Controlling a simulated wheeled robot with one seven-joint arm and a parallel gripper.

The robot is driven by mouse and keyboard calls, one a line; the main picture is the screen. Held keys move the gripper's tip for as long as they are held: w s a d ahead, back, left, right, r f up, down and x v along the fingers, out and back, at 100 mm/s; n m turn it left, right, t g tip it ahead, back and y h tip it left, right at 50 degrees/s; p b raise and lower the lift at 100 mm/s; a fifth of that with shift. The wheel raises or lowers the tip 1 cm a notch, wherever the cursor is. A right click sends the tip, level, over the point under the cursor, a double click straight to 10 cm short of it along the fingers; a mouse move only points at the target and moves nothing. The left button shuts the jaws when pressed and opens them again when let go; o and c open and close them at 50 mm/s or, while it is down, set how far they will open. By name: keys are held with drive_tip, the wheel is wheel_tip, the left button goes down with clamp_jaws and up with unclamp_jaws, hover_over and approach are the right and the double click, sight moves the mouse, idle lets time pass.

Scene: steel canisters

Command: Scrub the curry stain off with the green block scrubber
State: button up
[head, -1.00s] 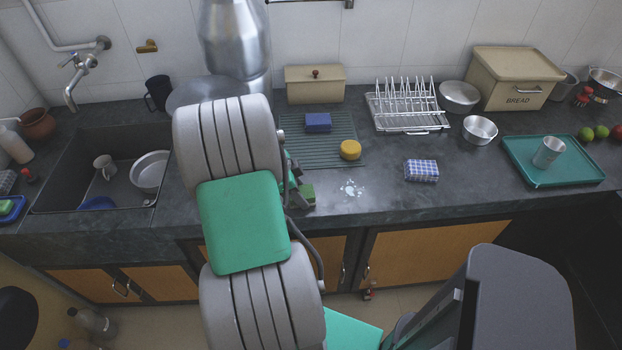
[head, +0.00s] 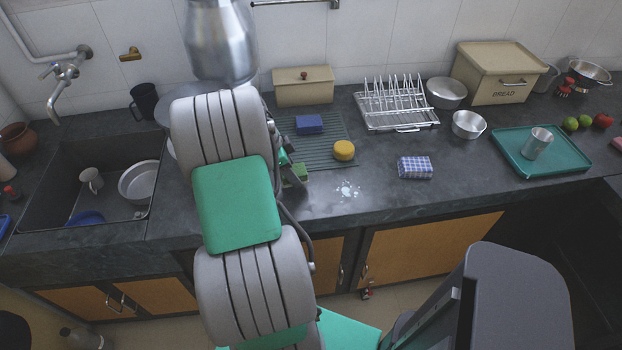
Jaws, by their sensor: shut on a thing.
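The green block scrubber (head: 299,172) shows just right of my arm, near the front part of the counter. My gripper (head: 289,167) is mostly hidden behind my own arm, and it is shut on the scrubber.
A yellow round sponge (head: 344,150) and a blue block (head: 309,124) sit on the ribbed drain mat (head: 328,152). A checked cloth bundle (head: 415,167) lies right of the stain. The sink (head: 52,197) is at left, a teal tray (head: 571,164) at right.

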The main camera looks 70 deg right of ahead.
drive_tip(key=shift+w+r+p, duration=0.2)
drive_tip(key=shift+r+p, duration=0.2)
drive_tip(key=shift+r, duration=0.55)
drive_tip(key=shift+s+r+p, duration=0.1)
drive_tip(key=shift+r+p, duration=0.75)
drive_tip(key=shift+r, duration=0.8)
